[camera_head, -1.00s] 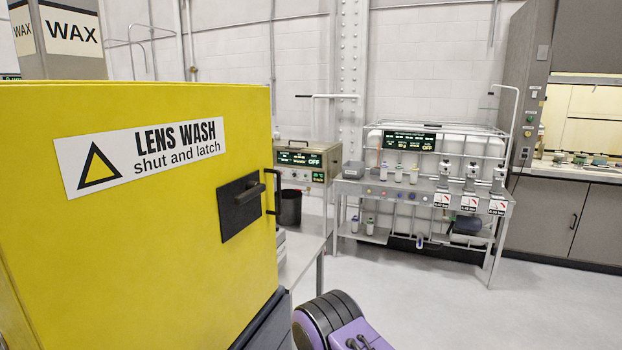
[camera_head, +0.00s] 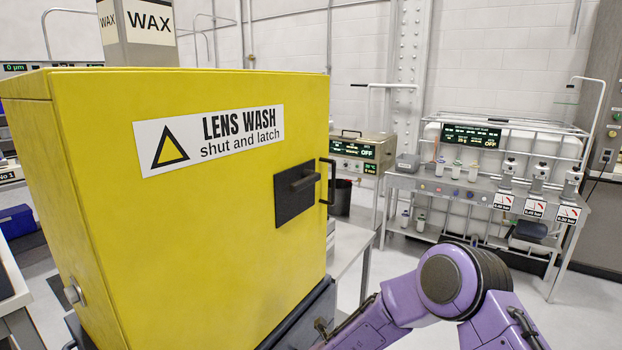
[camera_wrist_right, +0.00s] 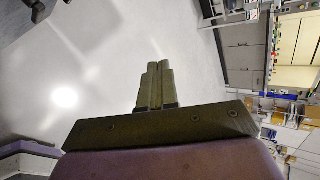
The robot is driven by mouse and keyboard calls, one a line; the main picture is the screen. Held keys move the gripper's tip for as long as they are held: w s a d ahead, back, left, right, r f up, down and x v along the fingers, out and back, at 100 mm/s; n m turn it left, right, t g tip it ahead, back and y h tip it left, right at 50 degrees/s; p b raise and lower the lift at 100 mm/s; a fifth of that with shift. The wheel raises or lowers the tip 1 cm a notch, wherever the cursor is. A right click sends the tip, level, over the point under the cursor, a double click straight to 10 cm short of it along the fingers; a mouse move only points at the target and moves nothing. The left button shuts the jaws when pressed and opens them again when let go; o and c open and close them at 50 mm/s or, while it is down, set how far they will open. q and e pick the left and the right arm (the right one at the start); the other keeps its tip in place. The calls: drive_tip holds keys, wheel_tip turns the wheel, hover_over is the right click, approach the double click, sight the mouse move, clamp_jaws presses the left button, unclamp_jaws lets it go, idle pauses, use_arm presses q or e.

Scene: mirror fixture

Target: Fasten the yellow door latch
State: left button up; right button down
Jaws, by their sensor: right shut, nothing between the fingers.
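The yellow cabinet (camera_head: 110,230) stands at the left in the head view, with a "LENS WASH shut and latch" label on its front. The latch is a black plate (camera_head: 296,205) with a short dark bar handle (camera_head: 305,180), lying roughly level, near the right edge. A black loop handle (camera_head: 328,183) sticks out at that edge. I cannot tell whether the door is fully flush. My right gripper (camera_wrist_right: 153,82) shows in the right wrist view with its fingers together and empty, over bare floor, apart from the latch. My left gripper is out of view.
My purple right arm (camera_head: 440,290) fills the lower right of the head view. A metal bench (camera_head: 470,195) with bottles and gauges stands behind at the right. A waste bin (camera_head: 341,198) stands just beyond the cabinet. Open floor (camera_head: 390,265) lies between cabinet and bench.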

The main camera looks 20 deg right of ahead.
drive_tip(key=w+a+r+m+g+y, duration=0.15)
drive_tip(key=w+r+m, duration=0.35)
drive_tip(key=r+m, duration=0.5)
drive_tip(key=w+a+r+m+g+y, duration=0.1)
drive_tip(key=w+r+m+y, duration=0.1)
drive_tip(key=w+r+m, duration=0.55)
drive_tip(key=s+a+r+m+t+y, duration=0.1)
drive_tip(key=s+r+m+y, duration=0.1)
drive_tip(key=r, duration=1)
drive_tip(key=s+a+r+m+t+y, duration=0.1)
drive_tip(key=r+m+y, duration=0.4)
drive_tip(key=r, duration=0.8)
drive_tip(key=s+a+r+m+t+y, duration=0.1)
drive_tip(key=s+r+m+y, duration=0.2)
drive_tip(key=r+m, duration=0.4)
wheel_tip(320, 180, up, 6)
drive_tip(key=shift+s+r+t+y, duration=0.2)
drive_tip(key=shift+s+t+y, duration=0.15)
drive_tip(key=shift+y, duration=0.4)
drive_tip(key=shift+m, duration=0.25)
